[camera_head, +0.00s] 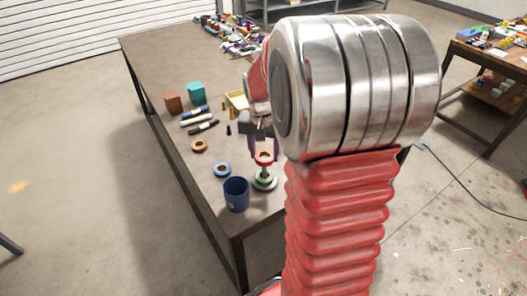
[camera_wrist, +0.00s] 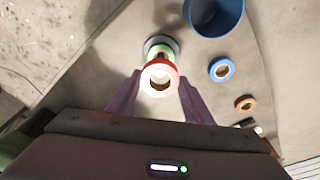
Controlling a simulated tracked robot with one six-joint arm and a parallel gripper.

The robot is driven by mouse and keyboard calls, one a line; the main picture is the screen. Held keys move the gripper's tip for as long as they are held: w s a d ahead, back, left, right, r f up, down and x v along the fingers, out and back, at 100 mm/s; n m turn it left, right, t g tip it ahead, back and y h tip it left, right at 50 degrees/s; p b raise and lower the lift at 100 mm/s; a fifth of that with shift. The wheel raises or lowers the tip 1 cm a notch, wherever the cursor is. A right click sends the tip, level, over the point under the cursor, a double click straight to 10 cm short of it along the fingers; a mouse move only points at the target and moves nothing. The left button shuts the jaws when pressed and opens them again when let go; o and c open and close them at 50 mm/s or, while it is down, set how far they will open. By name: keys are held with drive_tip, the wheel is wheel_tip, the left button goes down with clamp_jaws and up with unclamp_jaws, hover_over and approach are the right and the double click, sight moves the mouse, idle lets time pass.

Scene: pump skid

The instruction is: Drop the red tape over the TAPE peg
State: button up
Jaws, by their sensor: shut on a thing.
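My gripper (camera_head: 263,150) is shut on the red tape (camera_head: 264,155), a ring with a pale core. In the wrist view the red tape (camera_wrist: 148,67) sits level between the two fingertips, its hole facing the camera. An upright peg (camera_head: 264,171) on a round grey base (camera_head: 265,187) stands directly below it in the head view. A green ring (camera_head: 258,179) lies around the foot of this peg. In the wrist view the green ring (camera_wrist: 166,45) shows just beyond the red tape. I cannot read a TAPE label, and the peg's top is largely hidden.
A dark blue cup (camera_head: 236,195) stands near the table's front corner, left of the peg. A blue ring (camera_head: 222,170) and an orange-brown ring (camera_head: 199,146) lie farther left. Markers (camera_head: 198,117), a brown block (camera_head: 173,103) and a teal block (camera_head: 196,92) lie beyond.

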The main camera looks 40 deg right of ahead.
sight(263, 161)
drive_tip(key=o, duration=1)
drive_tip(key=r, duration=0.4)
drive_tip(key=s+a+r, duration=0.1)
drive_tip(key=r, duration=0.8)
drive_tip(key=shift+s+a+r, duration=0.2)
drive_tip(key=shift+a+r, duration=0.05)
drive_tip(key=shift+a, duration=0.05)
idle(0.3)
drive_tip(key=shift+s+a+f+n+t+y, duration=0.2)
drive_tip(key=shift+s+a+n+t, duration=0.55)
drive_tip(key=shift+s+a+n, duration=1.55)
drive_tip(key=shift+s+a+f+n+t+y, duration=0.2)
drive_tip(key=shift+s+a+n+t, duration=0.6)
drive_tip(key=shift+s+a, duration=2.8)
drive_tip(key=shift+s+a+f+n+t+y, duration=0.1)
drive_tip(key=shift+s+a+n+t+y, duration=0.4)
drive_tip(key=shift+s+a+n, duration=2.5)
